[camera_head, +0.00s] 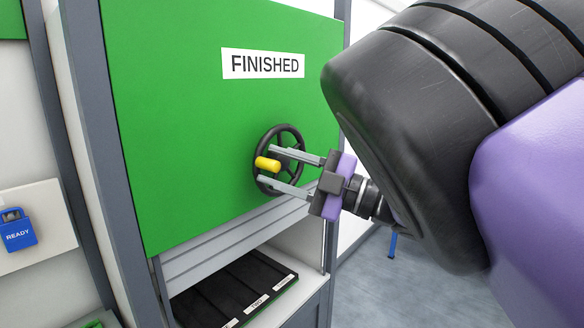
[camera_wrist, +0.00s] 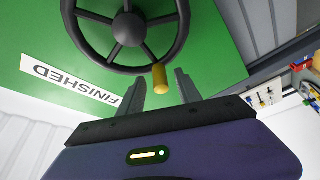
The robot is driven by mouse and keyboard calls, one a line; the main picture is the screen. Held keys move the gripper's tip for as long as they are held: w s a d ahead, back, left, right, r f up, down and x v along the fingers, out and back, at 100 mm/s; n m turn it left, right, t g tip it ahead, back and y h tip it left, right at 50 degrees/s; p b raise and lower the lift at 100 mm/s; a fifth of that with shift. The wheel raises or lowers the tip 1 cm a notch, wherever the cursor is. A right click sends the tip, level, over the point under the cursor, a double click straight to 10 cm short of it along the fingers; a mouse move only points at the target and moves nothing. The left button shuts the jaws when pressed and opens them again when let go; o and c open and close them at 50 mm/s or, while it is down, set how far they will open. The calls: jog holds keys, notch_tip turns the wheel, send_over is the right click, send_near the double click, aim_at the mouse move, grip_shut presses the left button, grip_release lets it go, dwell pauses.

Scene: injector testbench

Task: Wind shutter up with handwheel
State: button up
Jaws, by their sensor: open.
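The black handwheel (camera_head: 279,160) is mounted on the green panel under a "FINISHED" sign. Its yellow knob (camera_head: 267,164) sticks out from the rim, at the left side in the head view. My gripper (camera_head: 277,168) is open in front of the wheel, with one finger above and one below the knob's height. The shutter (camera_head: 235,238) shows as grey slats below the panel, with an opening beneath.
A black tray with labelled slots (camera_head: 235,290) lies in the opening under the shutter. Grey frame posts (camera_head: 85,120) stand at the left. A blue "READY" tag (camera_head: 17,230) hangs on a white plate at the far left. Free floor (camera_head: 400,285) shows at the lower right.

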jog(key=b+v, duration=0.2)
jog(key=v, duration=0.5)
jog(key=shift+d, duration=0.3)
